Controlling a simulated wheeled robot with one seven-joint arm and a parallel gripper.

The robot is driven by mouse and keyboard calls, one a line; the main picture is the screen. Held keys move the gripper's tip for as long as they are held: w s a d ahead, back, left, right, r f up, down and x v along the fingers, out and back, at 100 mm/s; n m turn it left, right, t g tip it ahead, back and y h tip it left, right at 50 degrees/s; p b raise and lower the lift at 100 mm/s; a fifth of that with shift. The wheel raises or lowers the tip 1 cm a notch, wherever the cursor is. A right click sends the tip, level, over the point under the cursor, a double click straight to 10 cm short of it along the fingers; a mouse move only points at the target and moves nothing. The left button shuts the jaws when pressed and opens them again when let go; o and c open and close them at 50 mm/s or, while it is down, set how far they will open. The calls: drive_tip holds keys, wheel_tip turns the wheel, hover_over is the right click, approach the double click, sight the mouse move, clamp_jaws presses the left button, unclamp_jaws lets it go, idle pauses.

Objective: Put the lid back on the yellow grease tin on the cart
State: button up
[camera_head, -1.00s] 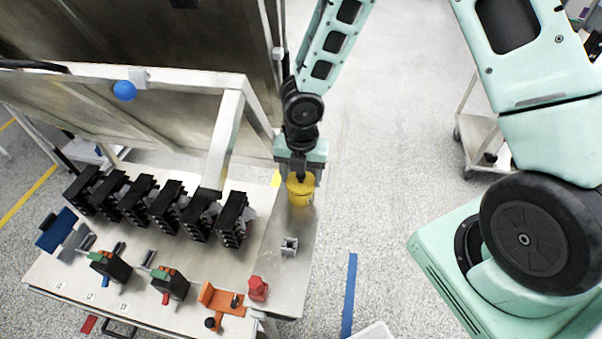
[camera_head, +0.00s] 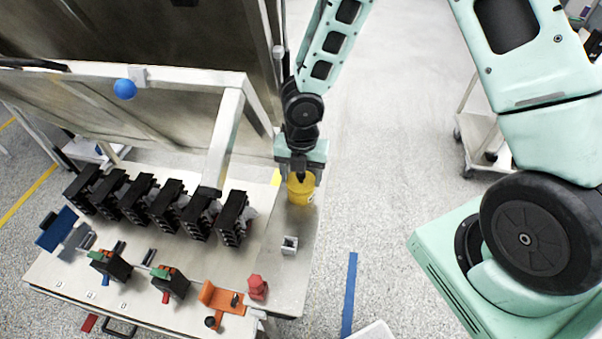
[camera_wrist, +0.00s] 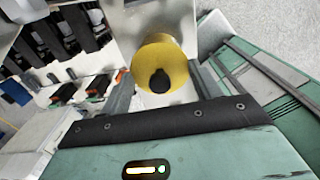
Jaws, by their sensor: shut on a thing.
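The yellow grease tin (camera_head: 301,193) stands upright near the right edge of the cart top (camera_head: 290,222). My gripper (camera_head: 299,176) points down directly over it. In the wrist view the round yellow lid (camera_wrist: 148,60) with its black knob (camera_wrist: 159,82) lies between my two fingers (camera_wrist: 163,86). My gripper is shut on the lid, at its knob as far as I can see. The lid is at the tin's mouth. The gripper hides the contact, so I cannot tell whether the lid is fully seated.
Several black breakers (camera_head: 166,203) stand in a row left of the tin. A small grey metal piece (camera_head: 289,245), a red part (camera_head: 257,287) and an orange part (camera_head: 222,299) lie nearer the front. A post with a white frame (camera_head: 222,140) rises left of my arm.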

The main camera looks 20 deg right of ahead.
idle(0.4)
drive_tip(key=o, duration=1.3)
drive_tip(key=shift+r, duration=0.1)
drive_tip(key=shift+r+p, duration=3.45)
drive_tip(key=shift+p, duration=0.1)
clamp_jaws()
